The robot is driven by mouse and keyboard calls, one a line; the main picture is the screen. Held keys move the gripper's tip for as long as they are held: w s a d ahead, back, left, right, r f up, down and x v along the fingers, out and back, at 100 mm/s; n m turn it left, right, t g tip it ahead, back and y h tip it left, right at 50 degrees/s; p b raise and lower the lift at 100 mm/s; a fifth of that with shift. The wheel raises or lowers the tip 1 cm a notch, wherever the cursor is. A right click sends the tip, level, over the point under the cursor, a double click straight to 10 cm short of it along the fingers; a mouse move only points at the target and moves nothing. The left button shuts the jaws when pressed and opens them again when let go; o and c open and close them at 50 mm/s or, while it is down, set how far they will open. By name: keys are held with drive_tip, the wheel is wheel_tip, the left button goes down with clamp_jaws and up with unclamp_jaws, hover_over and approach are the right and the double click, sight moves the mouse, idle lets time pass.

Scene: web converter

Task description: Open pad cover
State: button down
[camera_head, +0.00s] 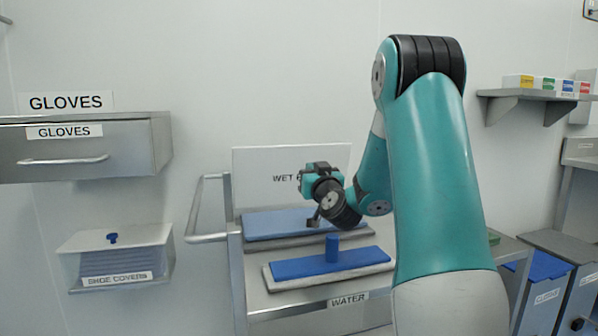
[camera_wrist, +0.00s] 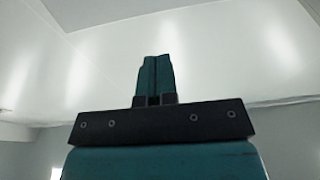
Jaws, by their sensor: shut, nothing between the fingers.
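A blue flat cover (camera_head: 300,264) with an upright blue cylindrical knob (camera_head: 332,248) lies on a pale tray on a metal cart, above a WATER label. A second blue slab (camera_head: 270,225) lies behind it, in front of a white panel (camera_head: 255,165) whose lettering starts "WET" and is partly hidden by my arm. I cannot tell which blue piece is the pad cover. My gripper (camera_head: 306,183) is raised above the rear slab, in front of the panel, apart from both blue pieces. In the wrist view its teal fingers (camera_wrist: 154,70) are together and empty, against the ceiling.
The metal cart handle (camera_head: 207,239) sticks out at left. A GLOVES drawer (camera_head: 90,150) and a shoe-cover box (camera_head: 115,255) are on the left wall. A shelf (camera_head: 535,95) with small boxes and blue-lidded bins (camera_head: 545,267) stand at right.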

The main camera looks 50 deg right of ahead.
sight(297, 148)
drive_tip(key=p+x, duration=1.2)
drive_tip(key=x, duration=0.1)
drive_tip(key=shift+s+d+r, duration=0.2)
drive_tip(key=shift+d, duration=0.05)
drive_tip(key=shift+w+d, duration=0.3)
drive_tip(key=shift+w, duration=0.1)
